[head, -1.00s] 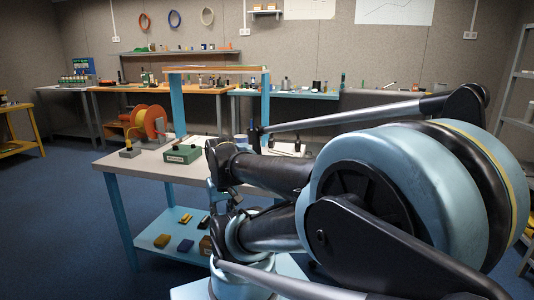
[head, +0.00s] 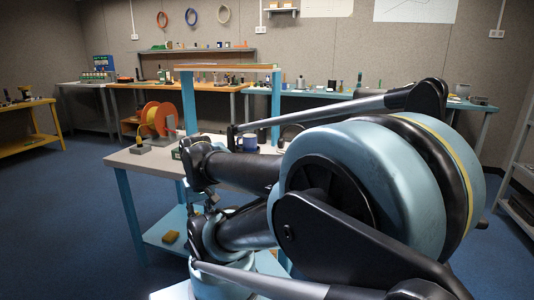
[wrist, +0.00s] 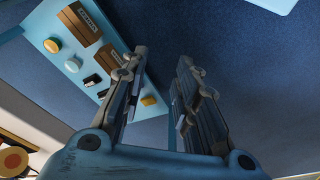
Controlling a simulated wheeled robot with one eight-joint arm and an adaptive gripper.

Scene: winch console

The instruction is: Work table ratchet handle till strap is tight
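My gripper (wrist: 163,58) shows in the wrist view with its two fingers apart and nothing between them. Blue floor lies behind the fingertips, and the edge of a light blue shelf is to their left. In the head view my own arm covers the middle and hides the gripper. A green box (head: 177,153) on the table is mostly hidden by my arm. I cannot make out a ratchet handle or a strap in either view.
The lower shelf (wrist: 50,75) holds wooden boxes (wrist: 79,24) and small yellow and blue pieces. A blue post (head: 276,108) carries a raised board above the table. A yellow bench (head: 28,105) stands at far left. Floor left of the table is clear.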

